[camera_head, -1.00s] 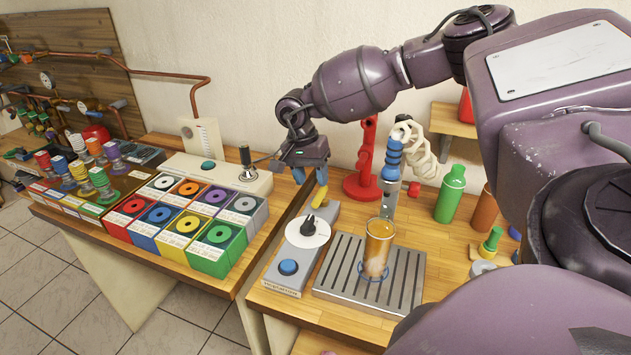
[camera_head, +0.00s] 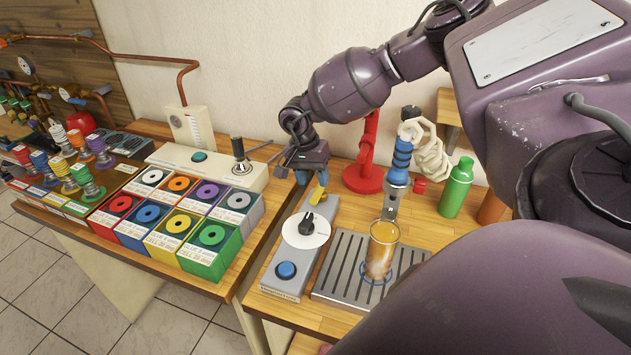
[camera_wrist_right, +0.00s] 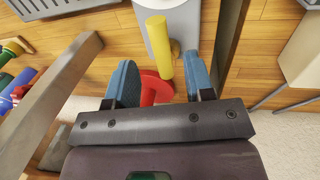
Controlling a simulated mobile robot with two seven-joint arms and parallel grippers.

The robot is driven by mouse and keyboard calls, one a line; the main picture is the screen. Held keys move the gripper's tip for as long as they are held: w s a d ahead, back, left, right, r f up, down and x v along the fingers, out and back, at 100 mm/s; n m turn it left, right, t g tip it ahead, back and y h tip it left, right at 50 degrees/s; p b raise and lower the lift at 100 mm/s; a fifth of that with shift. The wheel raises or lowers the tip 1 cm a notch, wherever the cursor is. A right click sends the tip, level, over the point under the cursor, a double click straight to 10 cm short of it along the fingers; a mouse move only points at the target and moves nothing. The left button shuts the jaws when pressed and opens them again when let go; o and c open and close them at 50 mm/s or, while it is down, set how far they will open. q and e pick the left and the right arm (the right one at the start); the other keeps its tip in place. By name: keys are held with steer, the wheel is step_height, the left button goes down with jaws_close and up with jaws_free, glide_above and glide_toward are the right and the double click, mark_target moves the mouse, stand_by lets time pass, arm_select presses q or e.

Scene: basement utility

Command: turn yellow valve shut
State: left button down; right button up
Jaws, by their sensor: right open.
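A short yellow bar (camera_head: 317,195), which looks like the yellow valve's handle, stands at the back end of a grey box with a white dial (camera_head: 305,230). My right gripper (camera_head: 309,176) hangs just above and behind it, fingers pointing down. In the right wrist view the yellow handle (camera_wrist_right: 160,45) shows ahead of and partly between the two blue fingertips of the open right gripper (camera_wrist_right: 159,75). I see a gap on both sides of the handle; contact cannot be made out. My left gripper is not in view.
A red stand (camera_head: 367,165) is close behind the right gripper. A slatted grey tray (camera_head: 335,280) with an amber glass (camera_head: 381,250) is to the right. A beige box with a black lever (camera_head: 238,155) and coloured boxes (camera_head: 211,237) fill the left table.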

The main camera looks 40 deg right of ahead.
mark_target(316, 191)
steer(key=shift+s+d+f, duration=0.1)
steer(key=shift+s+f, duration=0.1)
steer(key=shift+f, duration=0.85)
steer(key=shift+s+d+f, duration=0.1)
steer(key=shift+s+f, duration=0.05)
steer(key=shift+f, duration=0.85)
jaws_close()
